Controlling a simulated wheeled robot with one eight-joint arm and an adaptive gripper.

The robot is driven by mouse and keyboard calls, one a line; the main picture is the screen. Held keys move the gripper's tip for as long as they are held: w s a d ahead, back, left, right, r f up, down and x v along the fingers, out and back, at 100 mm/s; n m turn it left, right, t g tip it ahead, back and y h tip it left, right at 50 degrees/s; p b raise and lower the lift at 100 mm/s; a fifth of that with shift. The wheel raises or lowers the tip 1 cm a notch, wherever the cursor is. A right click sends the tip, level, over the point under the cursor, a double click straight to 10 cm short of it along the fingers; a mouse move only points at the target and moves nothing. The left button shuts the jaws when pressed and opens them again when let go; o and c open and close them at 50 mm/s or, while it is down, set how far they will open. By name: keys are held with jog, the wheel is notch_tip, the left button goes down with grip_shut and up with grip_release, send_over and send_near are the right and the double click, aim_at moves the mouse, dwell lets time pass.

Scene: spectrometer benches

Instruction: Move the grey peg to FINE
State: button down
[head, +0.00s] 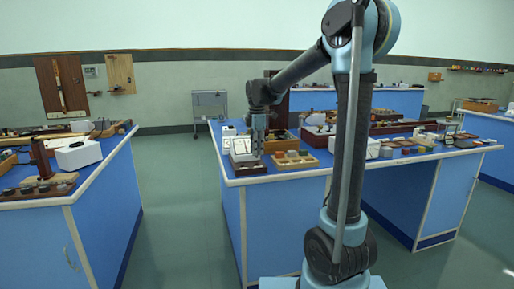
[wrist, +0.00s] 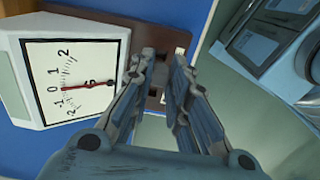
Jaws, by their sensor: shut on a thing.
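My gripper (head: 258,150) is over the near left corner of the middle blue bench, beside a white meter box (head: 240,145). In the wrist view my gripper (wrist: 163,62) has its fingers reaching down onto a brown board (wrist: 110,20), close to pale label patches and dark slots. The word FINE cannot be read in either view. The meter face (wrist: 75,80) shows a scale from -2 to 2 and a red needle lying near 0.
A wooden block with round recesses (head: 295,160) stands just right of my gripper, with a brown wooden box (head: 285,141) behind it. The blue bench edge (head: 232,182) is close in front. Another bench (head: 100,190) stands left across a clear aisle.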

aim_at(257, 157)
jog(key=shift+f, duration=2.1)
jog(key=c, duration=1.4)
grip_release()
jog(key=shift+c, duration=0.2)
notch_tip(257, 157, up, 12)
jog(key=shift+f, duration=0.1)
